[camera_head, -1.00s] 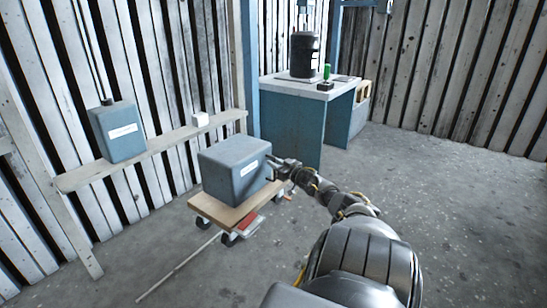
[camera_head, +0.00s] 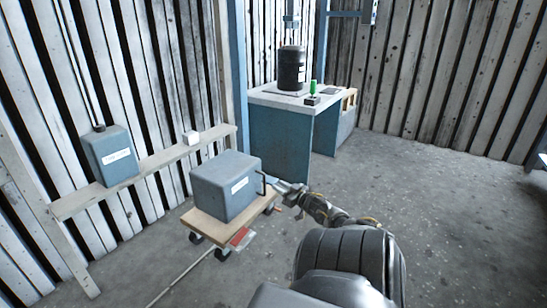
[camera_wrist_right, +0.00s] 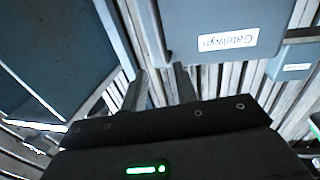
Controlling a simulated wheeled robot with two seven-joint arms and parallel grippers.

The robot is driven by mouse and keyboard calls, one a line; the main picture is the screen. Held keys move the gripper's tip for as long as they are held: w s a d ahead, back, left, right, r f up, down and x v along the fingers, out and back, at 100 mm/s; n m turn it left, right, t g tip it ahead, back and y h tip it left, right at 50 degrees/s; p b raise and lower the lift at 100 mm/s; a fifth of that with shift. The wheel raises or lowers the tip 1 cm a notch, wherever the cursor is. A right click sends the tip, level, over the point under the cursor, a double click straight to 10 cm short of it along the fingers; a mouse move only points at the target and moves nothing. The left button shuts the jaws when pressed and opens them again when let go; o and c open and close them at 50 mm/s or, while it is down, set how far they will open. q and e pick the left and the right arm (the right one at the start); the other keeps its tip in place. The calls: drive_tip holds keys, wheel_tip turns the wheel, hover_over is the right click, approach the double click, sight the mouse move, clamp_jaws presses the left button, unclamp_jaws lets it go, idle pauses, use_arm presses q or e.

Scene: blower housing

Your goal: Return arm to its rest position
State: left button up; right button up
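My right arm reaches in from the lower right of the head view. Its right gripper (camera_head: 282,187) is just right of a blue-grey box (camera_head: 222,190) with a dark handle (camera_head: 263,183) on its right side. In the right wrist view the right gripper's two fingers (camera_wrist_right: 160,88) stand apart with nothing between them, so it is open and empty. The labelled box (camera_wrist_right: 225,28) shows beyond the fingertips there. Whether a fingertip still touches the handle is hard to tell. My left gripper is not in view.
The box sits on a wooden-topped cart (camera_head: 203,222) with casters. A blue workbench (camera_head: 278,135) with a dark cylinder (camera_head: 292,68) and a green-topped device (camera_head: 313,92) stands behind. A wall box (camera_head: 110,155) and shelf rail (camera_head: 75,202) are left. The floor at right is clear.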

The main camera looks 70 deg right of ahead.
drive_tip(key=shift+s+a, duration=0.2)
drive_tip(key=shift+s, duration=0.35)
drive_tip(key=shift+f, duration=0.1)
